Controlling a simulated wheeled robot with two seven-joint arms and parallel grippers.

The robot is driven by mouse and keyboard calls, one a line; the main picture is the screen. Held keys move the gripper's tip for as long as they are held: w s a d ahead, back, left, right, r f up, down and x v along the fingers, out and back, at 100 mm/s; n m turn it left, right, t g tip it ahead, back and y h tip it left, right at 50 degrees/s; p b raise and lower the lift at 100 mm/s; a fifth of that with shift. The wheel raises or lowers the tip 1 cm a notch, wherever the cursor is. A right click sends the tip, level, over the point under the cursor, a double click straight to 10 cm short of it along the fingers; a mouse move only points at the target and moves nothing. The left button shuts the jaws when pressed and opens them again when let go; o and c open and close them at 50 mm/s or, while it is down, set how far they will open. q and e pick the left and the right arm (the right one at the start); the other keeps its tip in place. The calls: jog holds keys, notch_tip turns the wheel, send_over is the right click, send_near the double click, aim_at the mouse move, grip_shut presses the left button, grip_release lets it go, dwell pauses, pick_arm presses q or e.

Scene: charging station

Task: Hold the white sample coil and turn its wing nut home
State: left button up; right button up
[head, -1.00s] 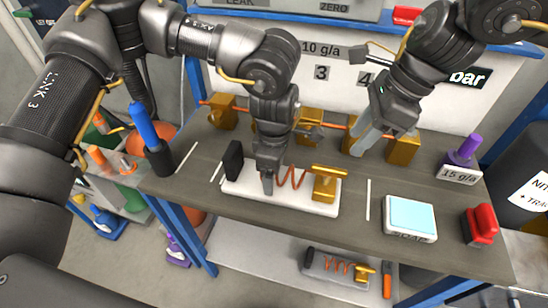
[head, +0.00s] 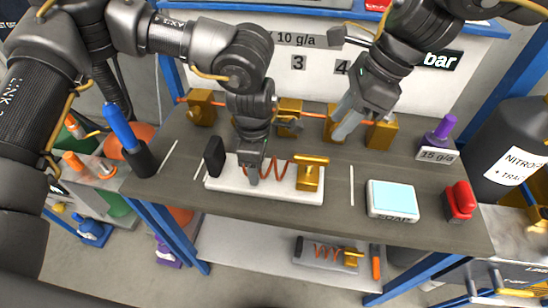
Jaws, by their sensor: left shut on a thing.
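The white sample coil (head: 285,193) lies on the grey bench, a white base with a copper coil and a black block at its left end. Its brass wing nut (head: 312,160) sits on a brass post at the right end. My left gripper (head: 250,176) points down and is shut on the sample coil, left of its middle, hiding part of the copper coil. My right gripper (head: 346,126) is behind and above the wing nut, in front of the brass blocks, apart from the nut. Whether its fingers are open is unclear.
Brass blocks (head: 382,133) on a copper line stand along the back. A blue-topped scale (head: 393,198), red switch (head: 461,202) and purple-knobbed weight (head: 441,132) are at the right. A blue-handled tool (head: 120,127) stands left. Another coil (head: 327,252) lies on the lower shelf.

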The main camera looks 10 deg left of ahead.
aim_at(312, 157)
jog(key=x, duration=1)
jog(key=shift+f, duration=0.25)
grip_shut()
